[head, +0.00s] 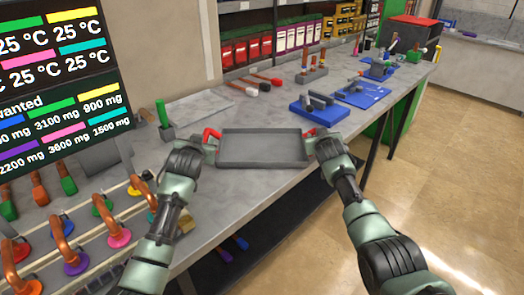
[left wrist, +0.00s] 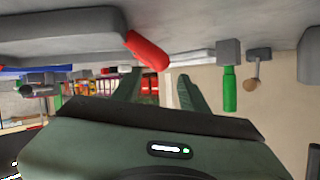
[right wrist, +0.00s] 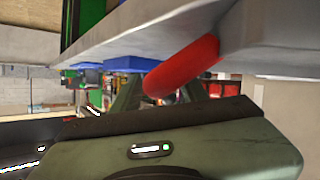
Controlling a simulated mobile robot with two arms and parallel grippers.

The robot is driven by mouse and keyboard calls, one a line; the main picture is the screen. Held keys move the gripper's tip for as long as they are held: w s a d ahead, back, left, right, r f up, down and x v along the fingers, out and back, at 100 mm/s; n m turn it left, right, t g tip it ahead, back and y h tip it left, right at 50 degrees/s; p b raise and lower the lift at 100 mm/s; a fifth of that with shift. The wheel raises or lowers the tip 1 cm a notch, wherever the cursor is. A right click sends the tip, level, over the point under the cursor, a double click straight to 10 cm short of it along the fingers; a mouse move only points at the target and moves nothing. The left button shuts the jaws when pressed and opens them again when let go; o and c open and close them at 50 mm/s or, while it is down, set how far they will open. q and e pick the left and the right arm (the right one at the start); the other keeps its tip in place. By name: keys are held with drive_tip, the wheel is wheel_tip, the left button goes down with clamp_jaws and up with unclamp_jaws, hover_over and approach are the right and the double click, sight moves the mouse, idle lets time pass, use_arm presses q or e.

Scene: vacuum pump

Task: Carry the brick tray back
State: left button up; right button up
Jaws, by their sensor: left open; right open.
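The brick tray (head: 262,147) is a shallow grey tray, empty, on the grey workbench. It has a red handle at each end: the left one (head: 211,133) and the right one (head: 310,131). My left gripper (head: 208,148) is open at the left end of the tray. In the left wrist view the left red handle (left wrist: 147,50) is close to the open fingers (left wrist: 160,88). My right gripper (head: 318,138) is open at the right end. In the right wrist view the right red handle (right wrist: 182,68) is close to its fingers (right wrist: 157,92). I cannot tell whether either gripper touches a handle.
A blue tray with grey parts (head: 318,110) stands right behind the brick tray. A green-handled tool in a grey block (head: 163,120) is to the left. A rack of coloured suction cups (head: 75,240) is front left.

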use_arm(q)
drive_tip(key=shift+v, duration=1.7)
use_arm(e)
drive_tip(key=shift+s, duration=0.1)
drive_tip(key=d+v, duration=0.1)
drive_tip(key=v, duration=1)
drive_tip(key=shift+s+a+r, duration=0.15)
drive_tip(key=shift+s+a, duration=0.2)
drive_tip(key=shift+a, duration=0.15)
drive_tip(key=shift+r, duration=0.1)
